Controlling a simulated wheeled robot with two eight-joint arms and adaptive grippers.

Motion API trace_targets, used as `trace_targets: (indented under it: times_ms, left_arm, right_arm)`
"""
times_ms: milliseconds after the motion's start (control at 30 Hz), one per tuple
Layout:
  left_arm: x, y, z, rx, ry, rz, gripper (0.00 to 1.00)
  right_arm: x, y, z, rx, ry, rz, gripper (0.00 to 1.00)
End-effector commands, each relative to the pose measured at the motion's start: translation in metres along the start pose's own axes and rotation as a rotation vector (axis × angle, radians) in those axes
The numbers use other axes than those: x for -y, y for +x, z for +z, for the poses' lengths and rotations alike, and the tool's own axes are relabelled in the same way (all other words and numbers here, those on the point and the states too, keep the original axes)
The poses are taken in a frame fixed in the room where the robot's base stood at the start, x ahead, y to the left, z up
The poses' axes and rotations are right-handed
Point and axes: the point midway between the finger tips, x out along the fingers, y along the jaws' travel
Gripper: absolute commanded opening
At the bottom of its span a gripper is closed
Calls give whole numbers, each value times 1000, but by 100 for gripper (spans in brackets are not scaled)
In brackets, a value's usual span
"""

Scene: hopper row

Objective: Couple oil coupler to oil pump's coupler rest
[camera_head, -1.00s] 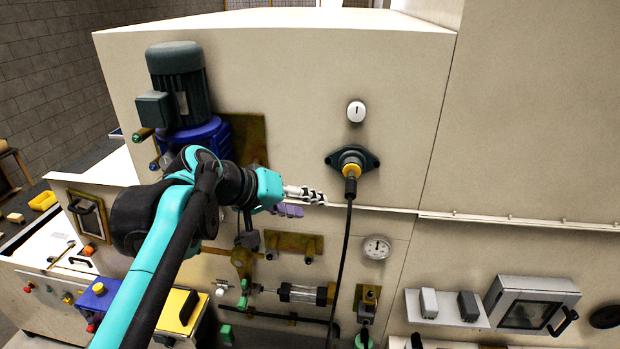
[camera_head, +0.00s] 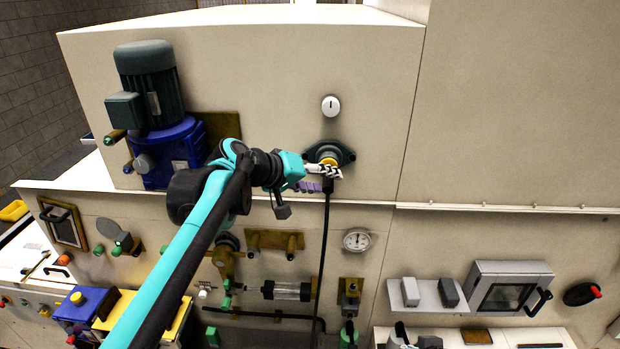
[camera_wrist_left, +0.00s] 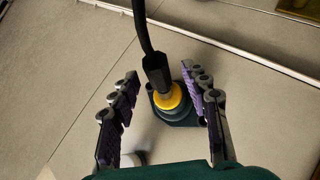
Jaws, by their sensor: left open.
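The oil coupler, a black hose end (camera_wrist_left: 156,70) with a yellow ring (camera_wrist_left: 168,96), sits in a dark flanged socket (camera_head: 345,155) on the beige panel; its hose hangs down. My left gripper (camera_head: 326,171) is at the coupler in the head view and partly covers it. In the left wrist view the open fingers (camera_wrist_left: 160,74) stand on both sides of the coupler, the right finger closer to it. The oil pump appears to be the blue unit (camera_head: 165,150) under a dark green motor (camera_head: 148,85).
A white knob (camera_head: 331,105) is above the socket. A ledge (camera_head: 480,207) runs along the panel below. Lower down are a gauge (camera_head: 357,240), a clear cylinder (camera_head: 287,290), a brass bracket (camera_head: 265,240) and a grey windowed box (camera_head: 510,290). The panel right of the socket is clear.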

Motion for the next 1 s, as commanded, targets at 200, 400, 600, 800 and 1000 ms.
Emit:
trace_targets:
  times_ms: [200, 400, 600, 800, 1000]
  left_arm:
    - [0, 8, 0, 0, 0, 0, 47]
    - [0, 8, 0, 0, 0, 0, 41]
    - [0, 7, 0, 0, 0, 0, 0]
    - [0, 7, 0, 0, 0, 0, 0]
    - [0, 7, 0, 0, 0, 0, 0]
  right_arm:
    - [0, 0, 0, 0, 0, 0, 0]
    - [0, 0, 0, 0, 0, 0, 0]
    - [0, 0, 0, 0, 0, 0, 0]
    - [0, 0, 0, 0, 0, 0, 0]
    - [0, 0, 0, 0, 0, 0, 0]
